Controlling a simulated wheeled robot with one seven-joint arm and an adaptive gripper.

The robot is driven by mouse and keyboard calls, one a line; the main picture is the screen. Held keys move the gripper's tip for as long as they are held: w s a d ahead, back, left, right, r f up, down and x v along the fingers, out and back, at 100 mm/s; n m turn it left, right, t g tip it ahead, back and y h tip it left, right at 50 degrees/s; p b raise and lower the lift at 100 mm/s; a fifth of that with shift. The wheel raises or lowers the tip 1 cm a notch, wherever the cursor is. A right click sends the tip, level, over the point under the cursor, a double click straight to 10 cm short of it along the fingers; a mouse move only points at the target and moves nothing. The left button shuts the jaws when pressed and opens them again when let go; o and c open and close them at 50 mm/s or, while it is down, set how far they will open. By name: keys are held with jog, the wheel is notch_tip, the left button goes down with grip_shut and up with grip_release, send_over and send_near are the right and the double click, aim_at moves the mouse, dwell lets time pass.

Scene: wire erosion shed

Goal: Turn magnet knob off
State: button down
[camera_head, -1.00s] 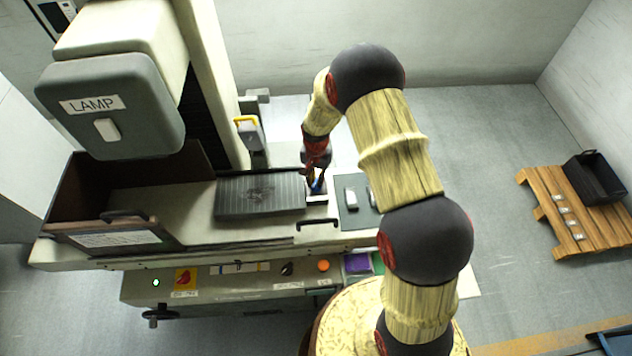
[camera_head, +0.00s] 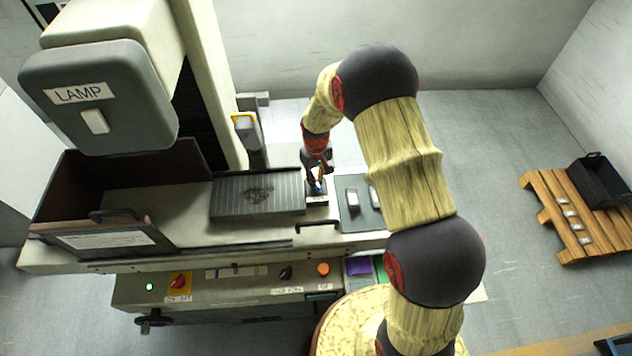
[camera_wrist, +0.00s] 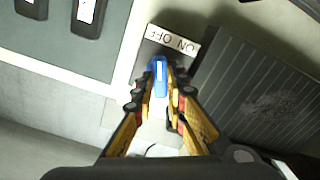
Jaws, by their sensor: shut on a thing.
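The blue magnet knob (camera_wrist: 158,73) has a pale stripe along its top and sits at the end of the dark ribbed magnetic plate (camera_head: 258,208). A white ON/OFF label (camera_wrist: 172,42) lies beside it and reads upside down in the wrist view. My gripper (camera_wrist: 160,92) is shut on the knob, with one finger on each side of it. In the head view my gripper (camera_head: 317,177) points down at the right end of the plate, where it partly hides the knob. The ribbed plate also fills the right of the wrist view (camera_wrist: 262,92).
A grey mat (camera_head: 348,217) with dark blocks lies right of the plate. A handle (camera_head: 316,223) is at the bench's front edge. The lamp head (camera_head: 100,105) overhangs the left. An orange button (camera_head: 323,269) and red switch (camera_head: 180,281) are on the front panel.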

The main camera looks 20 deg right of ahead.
jog(key=shift+n+b, duration=0.5)
jog(key=shift+n, duration=1.5)
jog(key=c, duration=1.9)
grip_release()
jog(key=shift+o, duration=0.5)
jog(key=shift+r, duration=0.15)
notch_tip(320, 180, up, 12)
jog(key=shift+f, duration=0.2)
